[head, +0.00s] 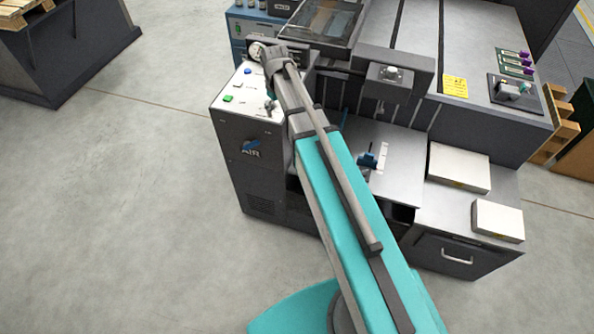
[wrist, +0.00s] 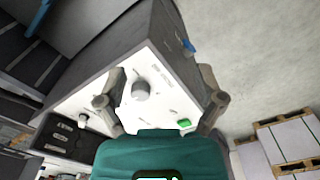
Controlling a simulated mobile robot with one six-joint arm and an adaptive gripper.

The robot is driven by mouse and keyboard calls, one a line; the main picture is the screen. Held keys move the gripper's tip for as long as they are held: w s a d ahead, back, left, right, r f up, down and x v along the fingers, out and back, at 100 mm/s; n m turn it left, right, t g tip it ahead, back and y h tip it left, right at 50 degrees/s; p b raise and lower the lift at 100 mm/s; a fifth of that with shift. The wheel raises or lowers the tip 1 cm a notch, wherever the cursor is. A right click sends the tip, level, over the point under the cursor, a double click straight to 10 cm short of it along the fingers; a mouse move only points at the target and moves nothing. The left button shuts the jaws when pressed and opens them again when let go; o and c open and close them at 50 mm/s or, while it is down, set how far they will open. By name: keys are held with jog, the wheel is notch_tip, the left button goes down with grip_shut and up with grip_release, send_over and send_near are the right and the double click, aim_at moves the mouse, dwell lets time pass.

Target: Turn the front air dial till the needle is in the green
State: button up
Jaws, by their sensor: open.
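A light grey round knob (wrist: 141,90) stands on the white control panel (wrist: 165,100) in the wrist view; I cannot tell from its marks whether it is the front air dial. My gripper (wrist: 162,76) is open and empty above this panel, its fingers on either side of the knob's area and apart from it. In the head view my arm covers most of the gripper and part of the panel (head: 240,114). A small round, pale-faced gauge (head: 257,49) shows behind the panel; its needle and any green zone are too small to read.
A green button (head: 228,98) sits on the panel, also in the wrist view (wrist: 184,124). A blue lever (head: 252,146) projects from the dark front marked AIR. White paper stacks (head: 459,166) lie to the right.

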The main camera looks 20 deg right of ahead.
jog(key=s+f+m+b, duration=0.2)
jog(key=s+f+b, duration=0.2)
jog(key=s, duration=0.5)
jog(key=s+f+m+b, duration=0.2)
jog(key=s+f+b, duration=0.2)
jog(key=s, duration=0.5)
jog(key=shift+d+f+m, duration=0.2)
jog(key=shift+f+m, duration=0.1)
jog(key=shift+f, duration=0.15)
jog(key=shift+s, duration=0.1)
dwell(2.3)
